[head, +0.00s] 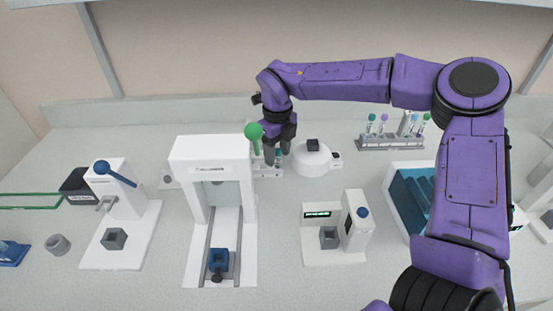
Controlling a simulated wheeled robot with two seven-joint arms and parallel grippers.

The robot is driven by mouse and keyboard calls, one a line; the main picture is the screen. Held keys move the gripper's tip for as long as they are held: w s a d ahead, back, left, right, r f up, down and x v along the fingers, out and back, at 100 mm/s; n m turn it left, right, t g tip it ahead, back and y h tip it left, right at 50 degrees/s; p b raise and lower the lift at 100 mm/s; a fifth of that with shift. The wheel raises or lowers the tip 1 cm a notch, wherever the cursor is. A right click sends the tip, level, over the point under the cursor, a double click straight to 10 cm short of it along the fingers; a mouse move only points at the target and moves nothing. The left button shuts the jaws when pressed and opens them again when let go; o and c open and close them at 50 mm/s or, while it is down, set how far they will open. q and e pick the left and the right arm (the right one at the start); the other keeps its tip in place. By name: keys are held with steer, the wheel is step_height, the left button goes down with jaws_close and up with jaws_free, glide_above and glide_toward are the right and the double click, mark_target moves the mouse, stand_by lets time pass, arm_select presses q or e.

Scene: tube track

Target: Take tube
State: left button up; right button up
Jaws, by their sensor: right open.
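My right gripper (279,150) is open and points down at the back of the bench, behind the white gantry device. A small white rack (269,172) stands under it, with what look like tubes with teal parts in it. The fingers partly hide these tubes, and I cannot tell whether one is between the fingers. A grey rack (391,145) at the back right holds several upright tubes (384,124) with teal, purple and green caps. My left gripper is out of view.
The gantry device (211,166) has a green ball knob (254,131) close left of my gripper. A round white device (312,160) stands close right. A blue-handled device (120,215), a display device (335,228) and a blue-lined bin (399,208) stand nearer. Bare bench lies between them.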

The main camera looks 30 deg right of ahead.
steer(key=shift+s+f, duration=0.1)
steer(key=c, duration=0.9)
step_height(320, 180, up, 10)
steer(key=shift+r+b, duration=0.1)
steer(key=shift+b, duration=0.4)
